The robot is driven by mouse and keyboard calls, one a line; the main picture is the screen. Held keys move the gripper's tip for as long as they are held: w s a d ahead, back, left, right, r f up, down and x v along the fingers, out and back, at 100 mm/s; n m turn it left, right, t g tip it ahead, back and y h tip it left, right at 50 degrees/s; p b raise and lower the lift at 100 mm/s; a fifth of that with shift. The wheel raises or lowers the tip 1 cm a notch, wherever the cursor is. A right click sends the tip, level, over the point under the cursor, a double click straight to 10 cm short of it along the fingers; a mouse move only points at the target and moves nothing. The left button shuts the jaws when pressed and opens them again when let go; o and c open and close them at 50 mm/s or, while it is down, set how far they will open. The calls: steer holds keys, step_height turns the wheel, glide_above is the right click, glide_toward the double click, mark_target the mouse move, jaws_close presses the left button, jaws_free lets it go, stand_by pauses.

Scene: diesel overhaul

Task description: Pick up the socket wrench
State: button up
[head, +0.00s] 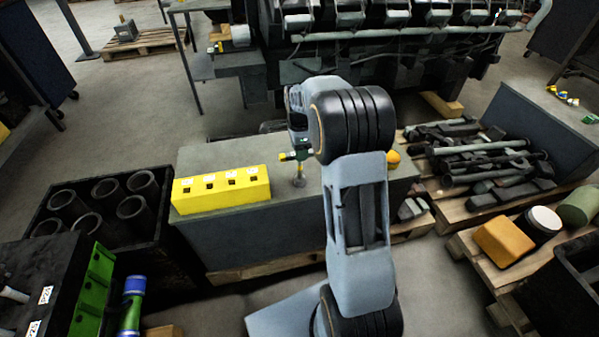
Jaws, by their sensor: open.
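My gripper (300,154) is at the end of my arm, low over the grey bench top (232,153), just right of the yellow block. It is small in view and partly covered by my wrist; it is open. My arm hides the bench's middle right part.
A black crate (168,225) with several dark cylinders stands left of the bench. A green-fronted cabinet (92,288) is at the lower left. A large engine (375,45) stands behind. Pallets with metal parts and an orange block (503,241) are on the right. The bench's back left is clear.

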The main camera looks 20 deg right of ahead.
steer(key=b, duration=0.1)
glide_above(300, 177)
steer(key=f, duration=0.5)
steer(key=shift+w+d, duration=0.15)
steer(key=shift+w, duration=0.15)
jaws_close()
